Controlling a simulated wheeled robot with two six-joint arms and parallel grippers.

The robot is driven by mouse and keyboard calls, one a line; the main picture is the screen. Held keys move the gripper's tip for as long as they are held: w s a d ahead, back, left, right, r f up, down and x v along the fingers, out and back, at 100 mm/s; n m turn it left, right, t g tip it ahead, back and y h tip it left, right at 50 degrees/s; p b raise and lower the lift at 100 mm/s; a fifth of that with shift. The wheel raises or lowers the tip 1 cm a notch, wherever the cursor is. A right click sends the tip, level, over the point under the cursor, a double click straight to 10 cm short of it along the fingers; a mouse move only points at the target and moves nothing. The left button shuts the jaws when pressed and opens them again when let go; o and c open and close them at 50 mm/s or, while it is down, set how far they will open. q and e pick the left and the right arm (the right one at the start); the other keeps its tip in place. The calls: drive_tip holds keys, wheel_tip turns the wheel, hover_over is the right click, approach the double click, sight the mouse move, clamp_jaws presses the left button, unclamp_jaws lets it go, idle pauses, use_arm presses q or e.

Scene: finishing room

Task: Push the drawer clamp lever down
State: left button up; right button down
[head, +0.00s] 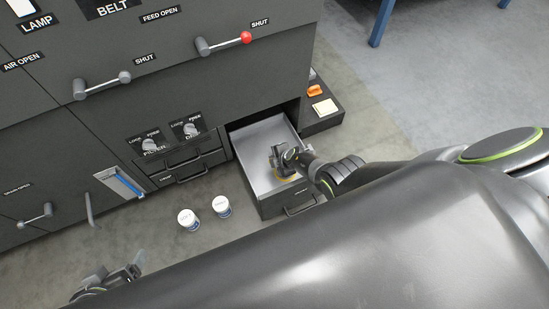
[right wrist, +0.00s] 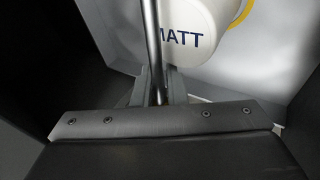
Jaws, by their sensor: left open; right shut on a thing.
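The drawer (head: 252,140) is pulled open from the dark cabinet. My right arm reaches into it, and my right gripper (head: 279,156) is inside over a part with a yellow rim. In the right wrist view a thin metal rod (right wrist: 153,50), which looks like the clamp lever, stands upright with its lower part between the fingers (right wrist: 157,88); the gripper is shut on it. A white can marked MATT (right wrist: 195,22) is right behind the rod. The clamp's base is hidden. My left gripper (head: 115,275) is open and empty at the lower left, away from the drawer.
Two white cans (head: 188,219) stand on the floor left of the drawer. A low dark ledge (head: 322,122) with an orange item (head: 315,91) is to its right. Cabinet levers and handles stick out at left. Open floor (head: 385,110) lies to the right.

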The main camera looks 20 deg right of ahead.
drive_tip(key=shift+a+f, duration=0.1)
drive_tip(key=shift+a, duration=0.25)
drive_tip(key=c, duration=1.5)
unclamp_jaws()
drive_tip(key=shift+c, duration=0.2)
use_arm(q)
drive_tip(key=shift+s, duration=0.1)
use_arm(e)
drive_tip(key=shift+o, duration=0.4)
drive_tip(key=shift+d, duration=0.1)
use_arm(q)
drive_tip(key=shift+s+f, duration=0.1)
drive_tip(key=shift+s, duration=0.05)
use_arm(e)
drive_tip(key=shift+d, duration=0.1)
use_arm(q)
drive_tip(key=s+a+f+g+p, duration=0.1)
drive_tip(key=s+f+g+p, duration=0.2)
drive_tip(key=f, duration=0.4)
drive_tip(key=s+a+f+g+y+p, duration=0.1)
drive_tip(key=s+f+g+p, duration=0.2)
drive_tip(key=s+f+p, duration=0.2)
drive_tip(key=shift+s+a+f+g+p, duration=0.2)
drive_tip(key=shift+a+f+g+p, duration=0.15)
drive_tip(key=shift+f+p, duration=1.1)
use_arm(e)
wheel_tip(320, 180, up, 10)
drive_tip(key=shift+b, duration=0.4)
